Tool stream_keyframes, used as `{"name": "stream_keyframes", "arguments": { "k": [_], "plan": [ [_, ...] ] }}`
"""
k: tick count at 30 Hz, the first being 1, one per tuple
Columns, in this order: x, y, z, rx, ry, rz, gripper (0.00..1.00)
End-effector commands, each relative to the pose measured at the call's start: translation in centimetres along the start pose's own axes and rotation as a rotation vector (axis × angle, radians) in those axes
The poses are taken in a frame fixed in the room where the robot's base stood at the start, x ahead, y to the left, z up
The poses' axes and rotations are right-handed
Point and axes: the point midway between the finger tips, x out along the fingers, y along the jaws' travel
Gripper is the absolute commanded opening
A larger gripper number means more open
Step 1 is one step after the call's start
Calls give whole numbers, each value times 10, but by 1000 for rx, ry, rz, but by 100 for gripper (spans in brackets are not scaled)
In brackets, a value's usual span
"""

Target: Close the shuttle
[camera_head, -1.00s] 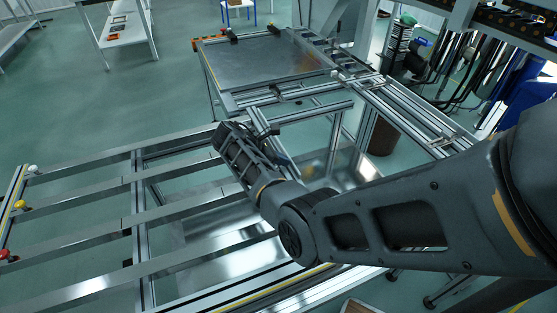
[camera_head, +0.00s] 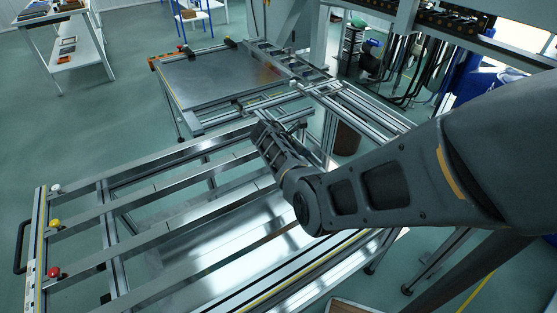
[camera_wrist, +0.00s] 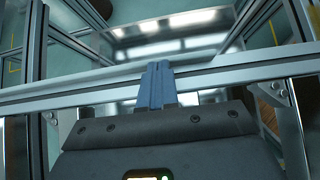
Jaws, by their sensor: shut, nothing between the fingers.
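I take the shuttle to be the slatted metal frame (camera_head: 178,190) at the lower left of the head view; which parts belong to it is not fully clear. Its left end bar (camera_head: 40,245) carries a white, a yellow and a red knob and a black handle (camera_head: 20,246). My gripper (camera_wrist: 158,84) is shut and empty. In the wrist view its blue-grey fingers overlap a long aluminium rail (camera_wrist: 225,72); whether they touch it is unclear. In the head view my gripper is over the frame's far right end, fingertips hard to make out.
A metal-topped table (camera_head: 215,78) stands beyond the frame. Aluminium rails (camera_head: 355,108) run to its right, near a brown bin (camera_head: 348,137). A brown-topped box (camera_head: 350,308) is at the bottom edge. Open green floor (camera_head: 90,120) lies to the left.

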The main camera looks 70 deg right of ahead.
Motion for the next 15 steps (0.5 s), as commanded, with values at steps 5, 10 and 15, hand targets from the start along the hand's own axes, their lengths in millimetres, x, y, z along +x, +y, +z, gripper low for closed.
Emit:
{"name": "stream_keyframes", "arguments": {
  "k": [5,10,15],
  "plan": [
    [52,-2,42,7,2,-7,0],
    [88,-2,74,5,2,-6,0],
    [113,-2,98,3,3,-4,0]
  ]
}}
